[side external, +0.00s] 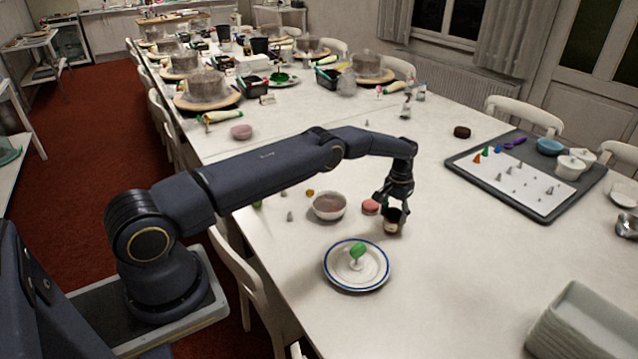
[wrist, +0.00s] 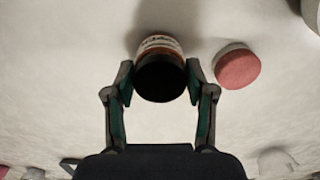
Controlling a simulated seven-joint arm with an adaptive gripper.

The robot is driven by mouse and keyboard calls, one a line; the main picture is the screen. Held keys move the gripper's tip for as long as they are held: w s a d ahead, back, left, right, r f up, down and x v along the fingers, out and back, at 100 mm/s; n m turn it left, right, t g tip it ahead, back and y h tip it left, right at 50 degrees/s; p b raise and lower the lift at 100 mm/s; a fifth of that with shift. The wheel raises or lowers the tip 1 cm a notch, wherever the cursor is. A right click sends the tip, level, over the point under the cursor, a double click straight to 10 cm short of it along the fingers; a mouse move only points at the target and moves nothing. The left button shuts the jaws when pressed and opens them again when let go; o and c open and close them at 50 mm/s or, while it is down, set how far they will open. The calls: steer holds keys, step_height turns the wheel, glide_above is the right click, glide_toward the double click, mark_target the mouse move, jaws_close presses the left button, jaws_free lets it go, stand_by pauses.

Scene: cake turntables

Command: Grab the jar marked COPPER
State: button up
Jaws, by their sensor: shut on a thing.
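A small jar with a dark lid and a pale label (side external: 391,226) is between the fingers of my gripper (side external: 396,208) at the middle of the table in the side external view. In the wrist view the jar (wrist: 160,75) sits between the two fingertips of my gripper (wrist: 158,82), which touch its sides. The gripper is shut on it. The label's lettering is too small and foreshortened to read. The jar appears upright, and I cannot tell whether it still touches the table.
A pink round item (side external: 370,206) lies close beside the jar. A bowl (side external: 328,206) and a blue-rimmed plate (side external: 357,284) with a green-topped piece are near. A grey tray (side external: 470,166) lies at the right, and stacked pale trays (side external: 585,325) stand front right.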

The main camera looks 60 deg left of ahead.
steer(key=c, duration=0.5)
